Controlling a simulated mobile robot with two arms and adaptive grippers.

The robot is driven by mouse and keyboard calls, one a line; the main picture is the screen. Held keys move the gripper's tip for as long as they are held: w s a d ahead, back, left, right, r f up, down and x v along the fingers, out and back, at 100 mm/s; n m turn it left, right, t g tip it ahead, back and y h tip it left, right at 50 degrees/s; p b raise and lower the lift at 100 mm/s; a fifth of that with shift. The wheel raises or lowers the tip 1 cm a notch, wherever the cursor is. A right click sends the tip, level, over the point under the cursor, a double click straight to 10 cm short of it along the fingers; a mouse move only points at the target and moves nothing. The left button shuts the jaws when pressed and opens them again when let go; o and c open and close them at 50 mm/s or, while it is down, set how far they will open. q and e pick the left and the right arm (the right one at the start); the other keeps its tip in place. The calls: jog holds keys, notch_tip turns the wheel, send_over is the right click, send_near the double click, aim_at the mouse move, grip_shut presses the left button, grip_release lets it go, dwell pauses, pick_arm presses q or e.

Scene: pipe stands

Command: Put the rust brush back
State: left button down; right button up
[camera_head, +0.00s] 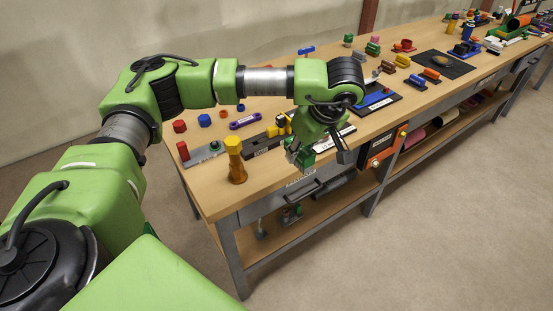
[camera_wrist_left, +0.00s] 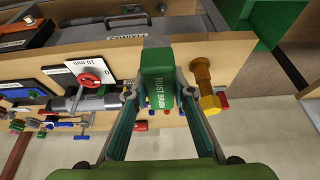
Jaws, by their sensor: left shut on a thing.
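The rust brush (camera_wrist_left: 159,75) is a green block lettered "RUST BRUSH" in the left wrist view. It sits between the two fingers of my left gripper (camera_wrist_left: 157,92), which is shut on it. In the head view my left gripper (camera_head: 320,152) is over the front edge of the workbench, and a green part of the brush (camera_head: 303,158) shows at its fingers. The rest of the brush is hidden by the gripper. My right gripper is not in view.
A large orange bolt with a yellow head (camera_head: 235,160) stands upright on the workbench (camera_head: 205,190), left of the gripper. A black holder with yellow parts (camera_head: 265,138) lies between them. A red-wheeled gauge (camera_wrist_left: 88,82) shows in the left wrist view. The floor in front is clear.

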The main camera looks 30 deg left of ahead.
pick_arm(q)
jog(key=w+a+f, duration=0.1)
jog(key=a, duration=0.1)
jog(key=w+a+f+b, duration=0.1)
jog(key=a, duration=0.1)
jog(key=w+a+f+b, duration=0.1)
jog(key=shift+a+f, duration=0.1)
jog(key=shift+a, duration=0.3)
jog(key=w+a+f+b, duration=0.1)
jog(key=a+f+b, duration=0.1)
jog(key=f, duration=0.1)
jog(key=w+a+f+b, duration=0.1)
jog(key=a+f, duration=0.1)
jog(key=shift+w+b, duration=0.3)
jog(key=shift+w+a+f, duration=0.2)
jog(key=shift+a+f, duration=0.05)
jog(key=shift+f, duration=0.05)
jog(key=shift+a+f+b, duration=0.25)
jog(key=shift+f+b, duration=0.05)
jog(key=shift+b, duration=0.25)
notch_tip(320, 180, down, 3)
jog(key=shift+w+f+b, duration=0.1)
jog(key=shift+w+b, duration=0.05)
jog(key=shift+b, duration=1.1)
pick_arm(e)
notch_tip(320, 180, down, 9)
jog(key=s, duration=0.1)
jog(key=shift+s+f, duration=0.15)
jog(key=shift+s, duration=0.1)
